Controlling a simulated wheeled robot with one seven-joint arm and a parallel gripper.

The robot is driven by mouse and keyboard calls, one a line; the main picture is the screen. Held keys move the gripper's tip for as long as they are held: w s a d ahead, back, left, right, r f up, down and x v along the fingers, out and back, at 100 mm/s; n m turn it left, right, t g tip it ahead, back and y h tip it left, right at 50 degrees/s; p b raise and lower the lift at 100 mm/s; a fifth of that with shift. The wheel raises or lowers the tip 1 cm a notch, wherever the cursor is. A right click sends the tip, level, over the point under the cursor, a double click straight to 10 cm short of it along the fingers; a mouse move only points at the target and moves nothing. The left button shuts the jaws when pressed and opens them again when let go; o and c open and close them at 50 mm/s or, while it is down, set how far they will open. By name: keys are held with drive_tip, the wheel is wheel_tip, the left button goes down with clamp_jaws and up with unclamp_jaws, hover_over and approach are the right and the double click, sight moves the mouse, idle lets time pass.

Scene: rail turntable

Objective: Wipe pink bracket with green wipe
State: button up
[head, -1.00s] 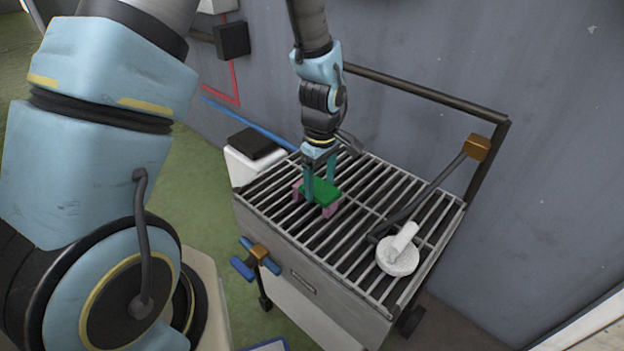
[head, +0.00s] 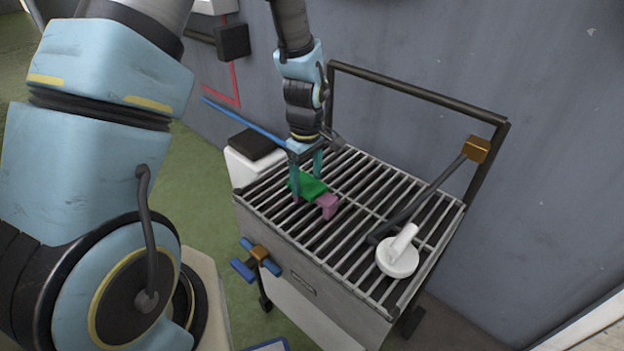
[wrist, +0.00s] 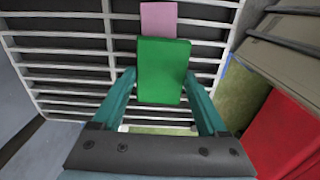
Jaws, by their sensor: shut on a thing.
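The green wipe (head: 309,187) is between the teal fingers of my gripper (head: 306,182), which is shut on it. The wipe also shows in the wrist view (wrist: 163,68), between the fingertips (wrist: 163,85). The pink bracket (head: 327,205) sits on the slatted cart top, at the right end of the wipe in the head view. In the wrist view the bracket (wrist: 158,18) shows just beyond the wipe's far edge. The wipe covers the rest of the bracket. Whether they touch is hard to tell.
The slatted cart top (head: 352,250) holds a white round part with a handle (head: 398,258) at the right. A dark bent rod (head: 425,198) with a brown block (head: 477,149) rises behind it. A white bin with a dark lid (head: 255,150) stands left of the cart.

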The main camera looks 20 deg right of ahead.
sight(323, 197)
drive_tip(key=shift+s+d+f, duration=0.1)
drive_tip(key=shift+s+d, duration=0.35)
drive_tip(key=shift+s, duration=0.25)
drive_tip(key=shift+s+d, duration=0.45)
drive_tip(key=shift+s, duration=0.3)
drive_tip(key=shift+s+d+f, duration=0.1)
drive_tip(key=shift+s+d, duration=0.35)
drive_tip(key=shift+s, duration=0.25)
drive_tip(key=shift+w+a+r, duration=0.1)
drive_tip(key=shift+w+a, duration=0.35)
drive_tip(key=shift+w, duration=0.25)
drive_tip(key=shift+w+a, duration=0.5)
drive_tip(key=shift+w, duration=0.25)
drive_tip(key=shift+w+a+r, duration=0.1)
drive_tip(key=shift+w+a, duration=0.35)
drive_tip(key=shift+w, duration=0.25)
drive_tip(key=shift+r+p, duration=3.2)
drive_tip(key=shift+r, duration=0.8)
